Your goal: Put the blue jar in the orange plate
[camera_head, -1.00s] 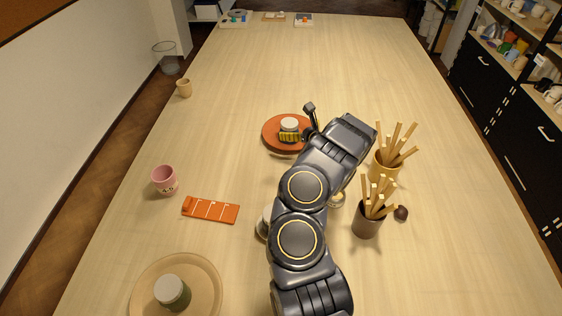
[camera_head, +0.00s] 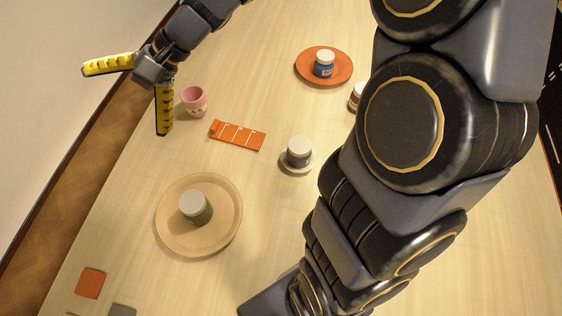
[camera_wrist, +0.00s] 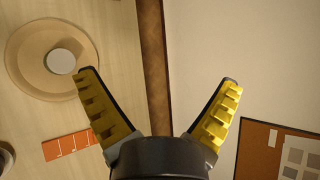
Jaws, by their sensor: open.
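The blue jar (camera_head: 324,65) with a white lid stands upright on the orange plate (camera_head: 342,77) at the top of the head view. My gripper (camera_head: 122,100) is open and empty at the upper left, above the table's left edge and apart from the jar and plate. In the wrist view my gripper (camera_wrist: 158,88) has its yellow fingers spread wide with nothing between them. The blue jar and orange plate do not show in the wrist view.
A green jar (camera_head: 199,211) stands on a beige plate (camera_head: 228,232). A grey jar (camera_head: 299,150) sits on a small saucer. A pink cup (camera_head: 194,101) and an orange ruled strip (camera_head: 237,135) lie near my gripper. Another jar (camera_head: 356,97) is partly behind my arm.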

